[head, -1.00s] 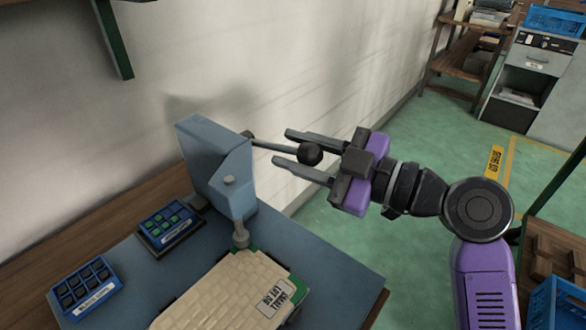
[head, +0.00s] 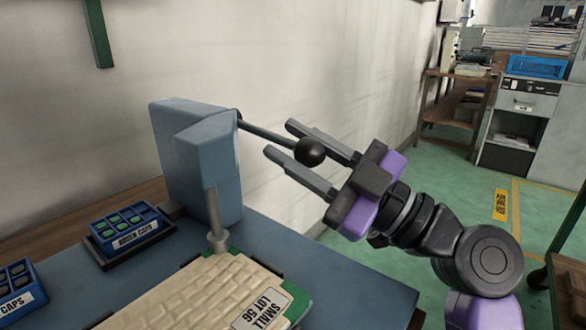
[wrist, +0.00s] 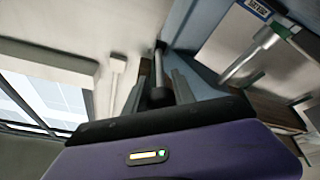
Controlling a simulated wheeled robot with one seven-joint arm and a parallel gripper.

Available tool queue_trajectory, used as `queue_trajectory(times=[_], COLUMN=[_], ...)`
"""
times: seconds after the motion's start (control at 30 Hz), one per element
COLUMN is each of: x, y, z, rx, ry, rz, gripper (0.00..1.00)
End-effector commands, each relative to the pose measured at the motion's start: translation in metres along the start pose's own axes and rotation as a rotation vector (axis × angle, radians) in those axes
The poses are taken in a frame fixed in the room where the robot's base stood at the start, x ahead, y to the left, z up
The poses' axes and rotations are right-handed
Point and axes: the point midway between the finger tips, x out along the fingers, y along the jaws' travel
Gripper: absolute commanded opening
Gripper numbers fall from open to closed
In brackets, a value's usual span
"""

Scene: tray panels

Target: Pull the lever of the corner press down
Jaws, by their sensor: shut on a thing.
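The corner press (head: 195,160) is a blue-grey upright body on the blue bench top, close to the wall. Its lever (head: 268,133) is a dark rod with a black ball knob (head: 311,151), slanting down to the right from the press's upper side. My gripper (head: 280,138) is shut on the lever, with its fingers on either side of the rod and knob. The knob also shows between the fingers in the wrist view (wrist: 158,97). The press's grey ram (head: 216,222) reaches down to the corner of a cream panel (head: 190,292); contact is unclear.
A blue box of green caps (head: 126,232) stands left of the press, with another caps box (head: 16,290) at the left edge. The wall (head: 300,60) is behind; green floor (head: 450,175) is open to the right.

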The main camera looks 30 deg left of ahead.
Motion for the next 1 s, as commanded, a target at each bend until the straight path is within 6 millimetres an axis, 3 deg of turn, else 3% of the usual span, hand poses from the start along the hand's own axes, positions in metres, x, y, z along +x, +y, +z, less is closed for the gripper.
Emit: queue_trajectory(times=[0.03, 0.17, 0.43, 0.77, 1.0], x=[-0.003, -0.001, 0.0, -0.002, -0.031], y=[-0.014, -0.015, -0.011, -0.009, -0.008], z=[0.015, 0.015, 0.011, 0.01, 0.009], rx=[0.01, 0.014, 0.01, 0.008, 0.01], ry=[-0.012, -0.012, -0.01, -0.009, -0.01], rz=[-0.018, -0.021, -0.017, -0.013, -0.011], gripper=[0.0, 0.0, 0.53, 0.53, 0.53])
